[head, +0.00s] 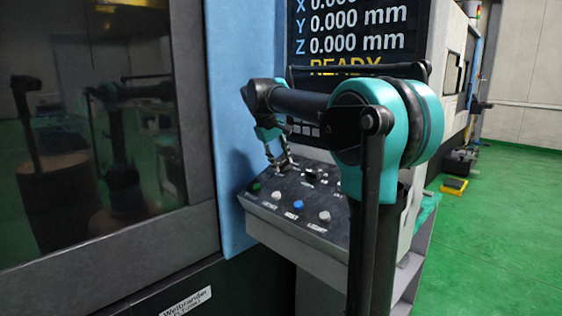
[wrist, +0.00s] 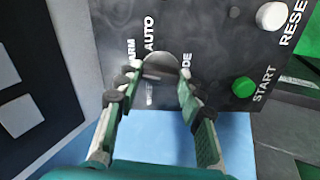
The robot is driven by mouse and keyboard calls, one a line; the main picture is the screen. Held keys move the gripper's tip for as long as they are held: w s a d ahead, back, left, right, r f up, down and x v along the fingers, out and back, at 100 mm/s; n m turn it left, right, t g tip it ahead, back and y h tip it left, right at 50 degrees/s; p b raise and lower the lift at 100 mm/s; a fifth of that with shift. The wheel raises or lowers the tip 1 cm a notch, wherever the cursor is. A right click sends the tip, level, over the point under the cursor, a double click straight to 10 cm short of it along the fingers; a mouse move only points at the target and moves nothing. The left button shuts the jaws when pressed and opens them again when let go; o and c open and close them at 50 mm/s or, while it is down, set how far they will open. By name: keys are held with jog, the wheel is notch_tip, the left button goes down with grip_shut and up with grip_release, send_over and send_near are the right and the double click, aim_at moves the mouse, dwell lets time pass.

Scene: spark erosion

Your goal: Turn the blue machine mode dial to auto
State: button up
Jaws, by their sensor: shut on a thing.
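The mode dial (wrist: 160,66) is a greyish round knob on the dark control panel (wrist: 205,35) in the wrist view. The printed word AUTO stands above it, with a partly hidden label ending in ARM to its left and one ending in DE to its right. My gripper (wrist: 158,80) has its two fingers on either side of the dial and is shut on it. The fingers hide part of the dial and its labels, and I cannot tell which position it points to. In the head view my gripper (head: 279,162) reaches down to the panel's back left, and the dial is hidden there.
A green START button (wrist: 243,87) and a white RESET button (wrist: 271,16) are near the dial. In the head view a blue button (head: 298,205) and white buttons sit along the panel front. A display (head: 350,40) stands above; a blue column (head: 228,110) is close at left.

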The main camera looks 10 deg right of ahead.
jog(key=m, duration=0.5)
jog(key=shift+m, duration=0.3)
jog(key=m, duration=0.5)
jog(key=shift+m, duration=0.3)
jog(key=o, duration=1.2)
jog(key=shift+c, duration=0.2)
jog(key=shift+r, duration=0.1)
jog(key=v, duration=1.2)
jog(key=shift+s, duration=0.1)
